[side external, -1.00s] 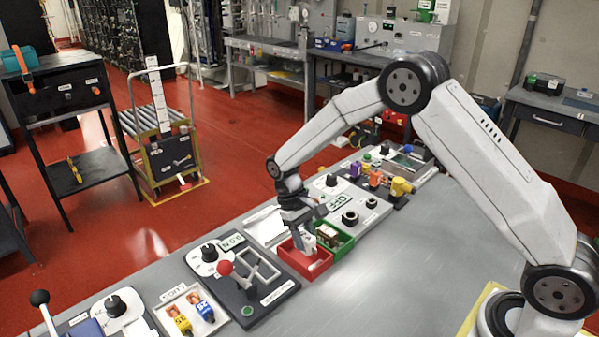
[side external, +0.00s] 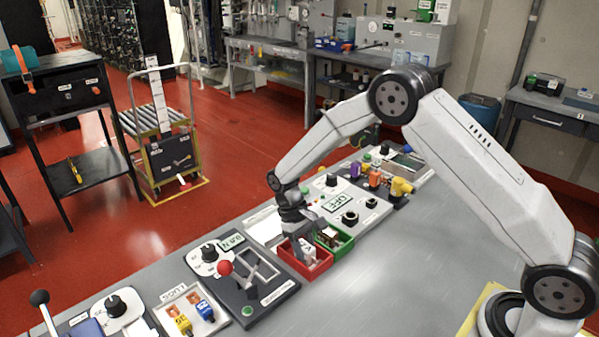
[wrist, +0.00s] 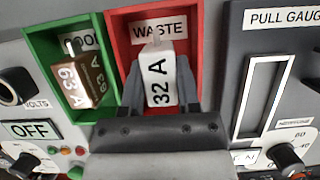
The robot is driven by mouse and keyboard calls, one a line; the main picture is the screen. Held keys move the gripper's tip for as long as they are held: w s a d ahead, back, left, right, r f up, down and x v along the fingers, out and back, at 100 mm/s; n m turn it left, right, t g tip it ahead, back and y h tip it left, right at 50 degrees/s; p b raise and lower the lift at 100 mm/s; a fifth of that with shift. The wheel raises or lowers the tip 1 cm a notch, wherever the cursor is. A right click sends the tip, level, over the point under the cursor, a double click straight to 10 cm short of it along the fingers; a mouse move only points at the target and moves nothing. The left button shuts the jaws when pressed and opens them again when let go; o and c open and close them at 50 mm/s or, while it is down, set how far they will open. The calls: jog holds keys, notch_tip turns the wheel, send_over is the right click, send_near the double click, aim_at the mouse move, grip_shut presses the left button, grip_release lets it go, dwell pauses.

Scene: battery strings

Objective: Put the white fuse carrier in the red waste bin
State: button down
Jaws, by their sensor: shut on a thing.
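The white fuse carrier (wrist: 159,78), marked "32 A", is between the fingers of my gripper (wrist: 160,85) in the wrist view. My gripper is shut on it. The carrier is over or inside the red waste bin (wrist: 193,28), labelled "WASTE"; the wrist view does not show whether it touches the floor of the bin. In the side view my gripper (side external: 303,250) points down into the red bin (side external: 318,270), with the white carrier (side external: 308,252) low between its walls.
A green bin (wrist: 41,49) adjoins the red one and holds a brown fuse carrier (wrist: 88,82) marked "63 A". A dark panel with a pull gauge slot (wrist: 262,97) lies on the other side. Knobs and a lever with a red ball (side external: 226,268) stand on the bench.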

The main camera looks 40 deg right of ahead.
jog(key=shift+f, duration=0.15)
dwell(0.5)
jog(key=shift+c, duration=1.2)
grip_release()
jog(key=shift+v, duration=3.9)
jog(key=shift+s, duration=0.1)
jog(key=shift+s+d+r, duration=0.2)
jog(key=shift+s+r, duration=0.15)
jog(key=shift+s, duration=0.05)
jog(key=s+d+r+t, duration=0.1)
jog(key=s+t, duration=0.2)
jog(key=s, duration=0.6)
jog(key=s+d+r+t, duration=0.1)
jog(key=s+t, duration=0.3)
jog(key=s, duration=0.5)
jog(key=shift+d+r, duration=0.4)
jog(key=shift+r, duration=0.2)
